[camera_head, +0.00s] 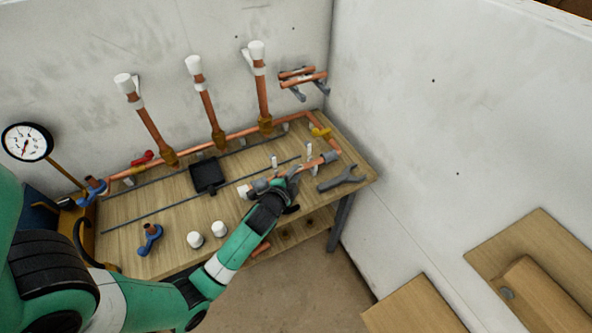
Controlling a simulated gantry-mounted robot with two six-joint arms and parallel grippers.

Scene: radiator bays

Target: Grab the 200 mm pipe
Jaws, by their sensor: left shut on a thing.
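My left gripper (285,183) reaches over the wooden workbench (165,231) from the left. It is shut on a short copper pipe (318,163) near the bench's right end. The pipe lies slanted, with its right end showing beyond the jaws and a grey part around it where the gripper meets it. I cannot tell from this view whether the pipe is raised or touches its white supports. Its length cannot be read. Two more short copper pipes (303,78) rest on wall brackets at the back. My right gripper is not in view.
A grey wrench (342,179) lies right of the gripper. White caps (219,229), a blue valve (150,238) and a black square pad (207,175) are on the bench. Upright copper pipes (205,104) stand behind. A pressure gauge (27,142) is at left. A white wall (440,130) bounds the right.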

